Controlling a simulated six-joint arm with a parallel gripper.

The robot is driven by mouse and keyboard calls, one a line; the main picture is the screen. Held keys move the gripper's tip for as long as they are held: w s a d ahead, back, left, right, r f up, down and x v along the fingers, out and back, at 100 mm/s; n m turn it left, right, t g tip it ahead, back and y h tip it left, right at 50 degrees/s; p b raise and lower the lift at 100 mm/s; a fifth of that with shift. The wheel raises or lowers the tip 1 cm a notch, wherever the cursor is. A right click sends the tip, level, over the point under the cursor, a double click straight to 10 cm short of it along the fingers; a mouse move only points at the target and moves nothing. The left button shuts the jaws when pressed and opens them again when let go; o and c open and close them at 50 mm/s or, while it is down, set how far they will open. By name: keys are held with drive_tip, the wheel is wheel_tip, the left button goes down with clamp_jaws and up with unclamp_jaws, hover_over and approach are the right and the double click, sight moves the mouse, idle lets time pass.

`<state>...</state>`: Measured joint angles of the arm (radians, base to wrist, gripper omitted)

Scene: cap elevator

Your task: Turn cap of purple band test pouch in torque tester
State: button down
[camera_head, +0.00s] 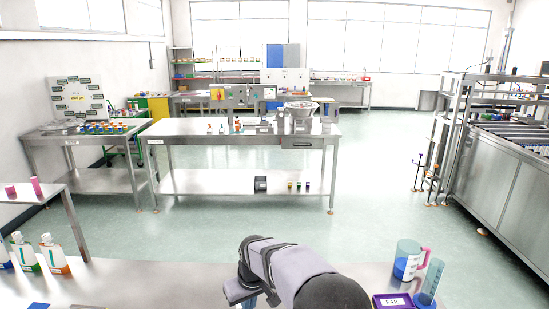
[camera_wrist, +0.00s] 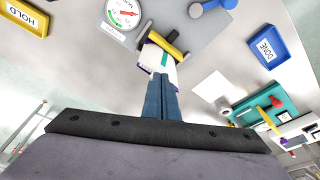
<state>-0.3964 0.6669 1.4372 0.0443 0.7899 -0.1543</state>
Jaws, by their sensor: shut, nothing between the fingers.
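My gripper (camera_wrist: 160,78) is shut and empty in the wrist view, its two dark blue fingers pressed together. Just beyond the fingertips is the white pouch with the purple band (camera_wrist: 153,58). The fingers overlap its near part in the picture; I cannot tell whether they touch it. The pouch lies at the torque tester, whose yellow clamp bar (camera_wrist: 168,44) crosses it and whose round dial (camera_wrist: 122,12) stands beside it on a grey plate (camera_wrist: 195,35). The cap cannot be made out clearly. In the head view my arm hides this area.
A yellow HOLD tray (camera_wrist: 25,16) is at upper left and a blue DONE tray (camera_wrist: 266,48) at right. A teal item (camera_wrist: 272,108) lies lower right. In the head view, a purple FAIL tray (camera_head: 392,301) and pink-handled jug (camera_head: 408,262) stand right; several pouches (camera_head: 53,255) stand left.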

drive_tip(key=shift+w+a+p, duration=0.35)
drive_tip(key=shift+w+p, duration=0.1)
drive_tip(key=shift+w, duration=0.05)
idle(1.2)
drive_tip(key=shift+s+a+p, duration=0.1)
drive_tip(key=shift+p, duration=0.55)
idle(0.6)
drive_tip(key=shift+s+d, duration=0.2)
drive_tip(key=shift+s, duration=0.15)
drive_tip(key=shift+r, duration=0.15)
drive_tip(key=p+v, duration=0.1)
drive_tip(key=v, duration=0.1)
drive_tip(key=p+v, duration=0.1)
drive_tip(key=w+p+v, duration=0.1)
drive_tip(key=p+v, duration=0.1)
drive_tip(key=shift+a+r, duration=0.3)
drive_tip(key=shift+r, duration=0.15)
idle(0.3)
